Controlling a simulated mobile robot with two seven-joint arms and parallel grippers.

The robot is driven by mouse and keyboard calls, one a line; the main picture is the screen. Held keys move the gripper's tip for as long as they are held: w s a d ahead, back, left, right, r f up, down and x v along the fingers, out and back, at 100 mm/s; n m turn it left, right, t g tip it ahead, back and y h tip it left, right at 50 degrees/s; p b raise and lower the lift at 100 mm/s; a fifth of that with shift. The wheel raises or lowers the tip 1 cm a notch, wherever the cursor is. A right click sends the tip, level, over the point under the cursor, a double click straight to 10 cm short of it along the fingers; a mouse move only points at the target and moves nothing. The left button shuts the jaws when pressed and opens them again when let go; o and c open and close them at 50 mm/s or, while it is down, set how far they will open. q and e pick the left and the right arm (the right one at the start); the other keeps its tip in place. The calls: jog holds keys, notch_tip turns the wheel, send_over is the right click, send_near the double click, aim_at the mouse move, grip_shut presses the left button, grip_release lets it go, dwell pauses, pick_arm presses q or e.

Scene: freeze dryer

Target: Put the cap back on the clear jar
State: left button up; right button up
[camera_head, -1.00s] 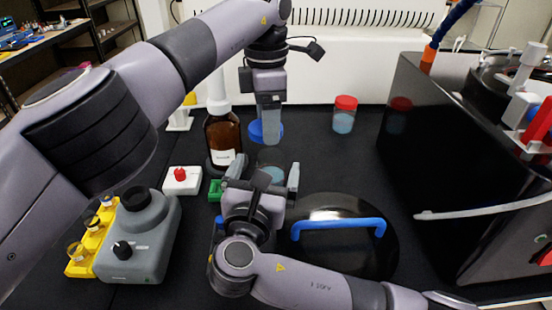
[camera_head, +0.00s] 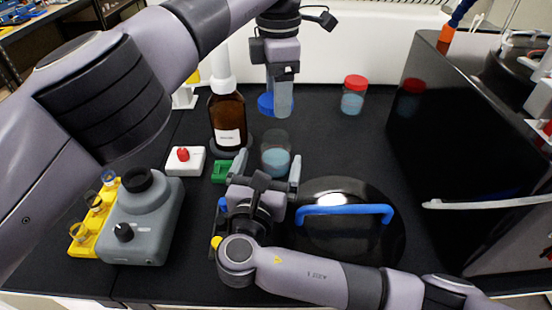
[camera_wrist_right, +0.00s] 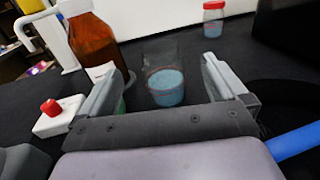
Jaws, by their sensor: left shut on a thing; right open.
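The clear jar (camera_head: 275,158), with blue contents and an open top, stands upright on the black bench. It also shows in the right wrist view (camera_wrist_right: 165,85). My right gripper (camera_head: 268,172) is open, with its fingers near the jar's two sides. In the right wrist view the jar shows between and slightly beyond the fingertips (camera_wrist_right: 168,75). My left gripper (camera_head: 282,108) points down behind the jar and is shut on the blue cap (camera_head: 265,103). The cap is partly hidden by the gripper's fingers and is out of the right wrist view.
A brown bottle (camera_head: 227,118) stands left of the jar. A red-capped jar (camera_head: 353,96) stands at the back right. A round black lid with a blue handle (camera_head: 345,210) lies right of my right gripper. A white red-button box (camera_head: 184,160) and grey device (camera_head: 145,225) are left.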

notch_tip(320, 180, down, 4)
jog(key=shift+r, duration=0.1)
jog(key=w, duration=0.2)
jog(key=w+d, duration=0.1)
jog(key=w, duration=0.4)
jog(key=shift+w+d+r, duration=0.2)
jog(key=shift+w+d, duration=0.05)
jog(key=shift+d, duration=0.05)
jog(key=c, duration=1.5)
pick_arm(q)
send_over(278, 137)
jog(key=shift+f, duration=2.5)
jog(key=shift+f, duration=0.1)
jog(key=shift+f, duration=0.8)
jog(key=shift+f, duration=0.6)
